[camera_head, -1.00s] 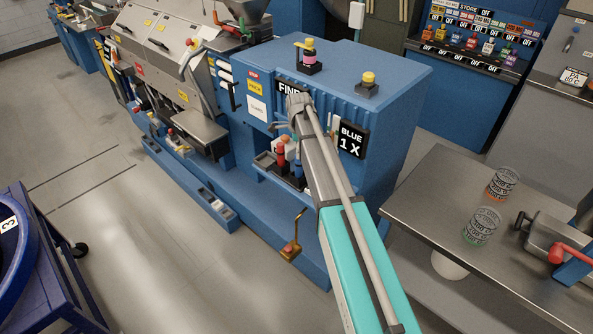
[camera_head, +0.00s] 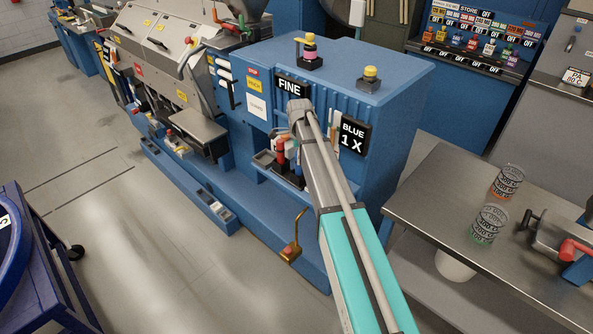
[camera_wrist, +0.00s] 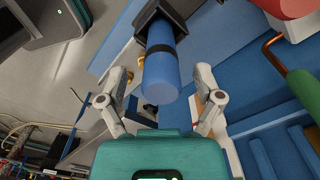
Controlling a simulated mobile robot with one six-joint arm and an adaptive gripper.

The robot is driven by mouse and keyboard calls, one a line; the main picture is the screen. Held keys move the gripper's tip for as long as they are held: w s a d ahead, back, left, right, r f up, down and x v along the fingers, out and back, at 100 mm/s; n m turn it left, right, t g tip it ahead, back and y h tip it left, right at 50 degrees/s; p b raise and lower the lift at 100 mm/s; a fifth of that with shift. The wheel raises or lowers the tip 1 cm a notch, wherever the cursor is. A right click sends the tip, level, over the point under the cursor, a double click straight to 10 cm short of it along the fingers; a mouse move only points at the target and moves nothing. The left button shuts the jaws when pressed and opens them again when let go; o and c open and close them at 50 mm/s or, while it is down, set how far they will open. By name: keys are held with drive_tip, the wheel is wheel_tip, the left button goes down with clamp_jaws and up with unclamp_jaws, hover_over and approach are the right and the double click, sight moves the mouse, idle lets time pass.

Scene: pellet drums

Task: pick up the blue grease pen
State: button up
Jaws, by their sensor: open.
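A blue cylinder with a black band, which looks like the blue grease pen (camera_wrist: 160,75), shows in the wrist view with its near end toward me. Its far end sits in a black square holder (camera_wrist: 163,14). My gripper (camera_wrist: 159,82) is open, with one finger on each side of the pen and a visible gap on both sides. I cannot tell how deep the pen lies between the fingers.
A green cylinder (camera_wrist: 303,90) and a red part (camera_wrist: 285,7) lie to the right in the wrist view. In the head view, red and black items (camera_head: 282,158) stand on the machine's ledge.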

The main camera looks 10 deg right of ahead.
drive_tip(key=shift+f, duration=0.4)
idle(0.3)
clamp_jaws()
drive_tip(key=shift+r, duration=0.25)
wheel_tip(320, 180, up, 10)
drive_tip(key=p, duration=0.9)
drive_tip(key=shift+f+p, duration=0.2)
drive_tip(key=shift+p, duration=0.2)
idle(0.4)
